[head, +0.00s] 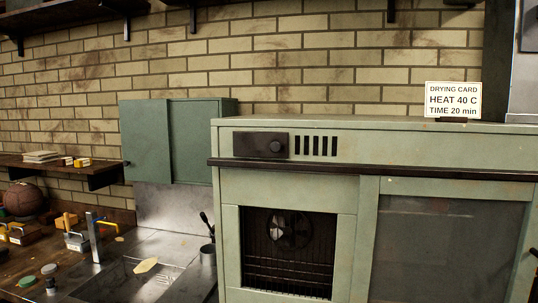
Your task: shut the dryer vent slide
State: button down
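The dryer is a pale green cabinet (290,190) in the middle and right of the head view. On its upper front panel is a dark rectangular slide plate (248,144) with a round black knob (275,147) near its right end. Just right of the plate is a row of several dark vent slots (316,146), uncovered. The slide sits to the left of the slots. My gripper is not in view.
A dark rail (400,171) runs across the dryer below the slots. A drying card (452,99) stands on top. Left are a green wall cabinet (145,140), a wooden shelf (95,171) and a sink (125,280). The air before the panel looks clear.

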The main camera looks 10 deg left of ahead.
aim_at(256, 143)
jog(key=u, duration=0.35)
jog(key=k, duration=0.45)
jog(key=u, duration=1.75)
jog(key=i, duration=0.5)
jog(key=z, duration=0.3)
